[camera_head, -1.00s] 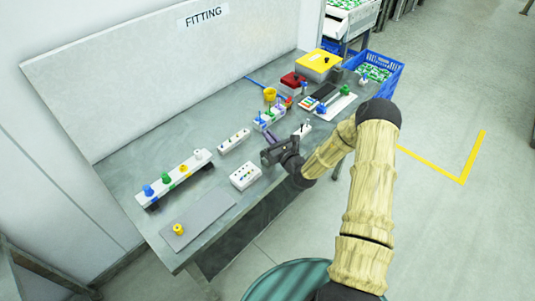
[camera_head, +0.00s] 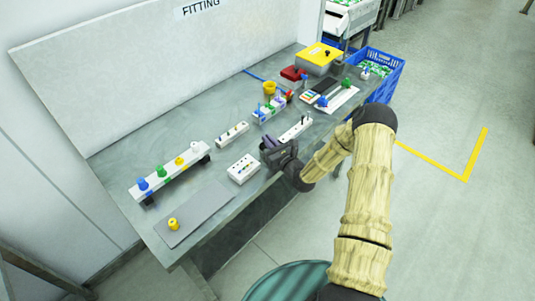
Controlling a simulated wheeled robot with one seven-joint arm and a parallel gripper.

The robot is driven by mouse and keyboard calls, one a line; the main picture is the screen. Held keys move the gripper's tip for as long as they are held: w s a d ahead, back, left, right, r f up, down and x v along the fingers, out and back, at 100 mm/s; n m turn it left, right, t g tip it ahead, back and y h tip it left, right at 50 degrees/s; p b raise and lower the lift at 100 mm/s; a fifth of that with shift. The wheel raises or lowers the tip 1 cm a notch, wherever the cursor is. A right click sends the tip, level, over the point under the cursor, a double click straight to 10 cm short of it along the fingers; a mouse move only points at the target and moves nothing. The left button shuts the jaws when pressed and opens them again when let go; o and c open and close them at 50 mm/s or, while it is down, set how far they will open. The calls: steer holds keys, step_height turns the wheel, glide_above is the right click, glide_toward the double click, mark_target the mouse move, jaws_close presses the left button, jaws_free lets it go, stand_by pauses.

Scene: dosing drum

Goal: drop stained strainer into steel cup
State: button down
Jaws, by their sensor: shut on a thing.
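My gripper (camera_head: 272,152) is over the front edge of the grey bench (camera_head: 110,165), near the middle of the view. Its jaws are shut on a small purple thing (camera_head: 268,142), mostly hidden by the dark fingers. I cannot tell whether this is the stained strainer. I cannot make out a steel cup; a yellow cup-shaped thing (camera_head: 269,88) stands toward the back of the bench.
A white block with dark holes (camera_head: 243,169) lies just left of my gripper, and a white strip with pegs (camera_head: 295,131) lies to its right. A rail with coloured knobs (camera_head: 170,176) and a grey mat (camera_head: 205,208) lie left. A blue crate (camera_head: 388,85) stands beyond.

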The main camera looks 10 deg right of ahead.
steer(key=c, duration=1.5)
jaws_free()
steer(key=shift+d, duration=0.1)
steer(key=b+v, duration=0.3)
steer(key=v, duration=1.4)
steer(key=shift+s, duration=0.2)
